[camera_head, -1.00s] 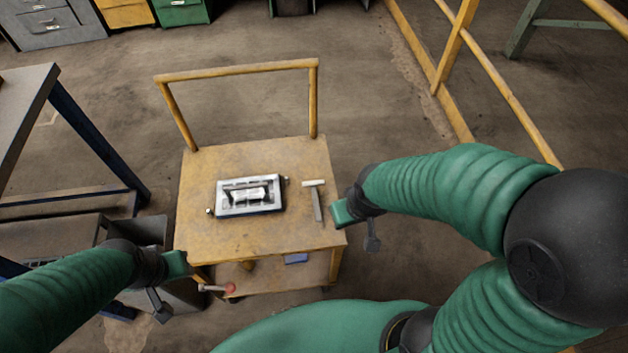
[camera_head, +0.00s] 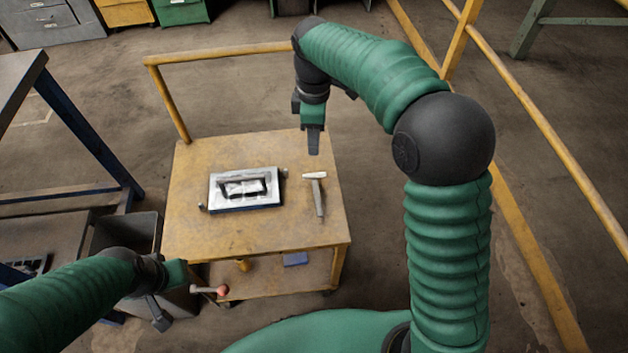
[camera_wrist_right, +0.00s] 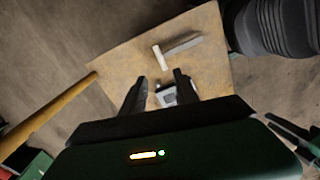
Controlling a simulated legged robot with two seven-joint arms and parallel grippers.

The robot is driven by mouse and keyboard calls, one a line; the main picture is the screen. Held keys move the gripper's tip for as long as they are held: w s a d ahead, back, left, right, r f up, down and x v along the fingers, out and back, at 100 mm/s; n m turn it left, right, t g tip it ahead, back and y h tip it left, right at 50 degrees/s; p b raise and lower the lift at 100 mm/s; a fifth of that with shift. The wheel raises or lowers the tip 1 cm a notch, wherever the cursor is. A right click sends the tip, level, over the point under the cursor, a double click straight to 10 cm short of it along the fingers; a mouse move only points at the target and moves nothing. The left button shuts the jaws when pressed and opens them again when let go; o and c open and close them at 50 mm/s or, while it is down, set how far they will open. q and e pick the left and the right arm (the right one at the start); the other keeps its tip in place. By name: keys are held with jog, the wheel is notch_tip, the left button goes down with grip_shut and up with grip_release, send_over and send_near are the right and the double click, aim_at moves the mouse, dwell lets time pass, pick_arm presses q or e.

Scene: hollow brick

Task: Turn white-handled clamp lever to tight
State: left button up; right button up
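The clamp lever, a white handle (camera_head: 315,175) across the end of a grey bar (camera_head: 318,198), lies at the right side of the wooden cart top. In the right wrist view its white handle (camera_wrist_right: 160,58) shows above the fingertips, apart from them. My right gripper (camera_head: 313,145) is above the cart's far right part, pointing down, beyond the lever and not touching it. In the wrist view its fingers (camera_wrist_right: 157,84) are apart with nothing held.
A metal brick mould (camera_head: 217,193) with side knobs sits left of the lever. The cart has a yellow rail (camera_head: 215,53) at its far side. A red-knobbed lever (camera_head: 222,290) and blue block (camera_head: 295,259) are low at the front. A dark bin (camera_head: 125,228) stands left.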

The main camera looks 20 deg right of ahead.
aim_at(314, 174)
notch_tip(314, 174, down, 16)
jog(key=b, duration=0.6)
jog(key=shift+f, duration=0.25)
jog(key=shift+c, duration=0.3)
